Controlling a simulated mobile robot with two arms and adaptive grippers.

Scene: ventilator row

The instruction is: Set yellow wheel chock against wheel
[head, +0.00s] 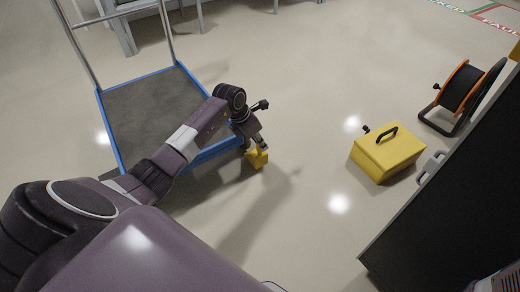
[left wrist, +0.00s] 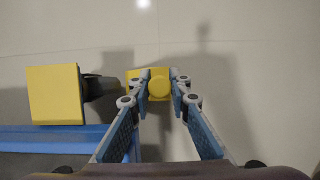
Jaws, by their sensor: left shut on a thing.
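The yellow chock (head: 258,159) is at the tips of my left gripper (head: 256,146), low beside the near right corner of the blue-edged cart (head: 215,151). In the left wrist view, my left gripper (left wrist: 159,86) has its fingers closed on the chock's round yellow knob (left wrist: 160,84). A dark caster wheel (left wrist: 103,87) is just left of the held chock; whether they touch is unclear. A second yellow block (left wrist: 54,94) is on the wheel's other side, above the blue cart edge (left wrist: 50,138) in the picture. My right gripper is not in view.
A yellow toolbox (head: 387,152) stands on the floor to the right. An orange and black cable reel (head: 460,88) is behind it. A dark cabinet (head: 450,200) fills the right edge. Floor between the cart and toolbox is clear.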

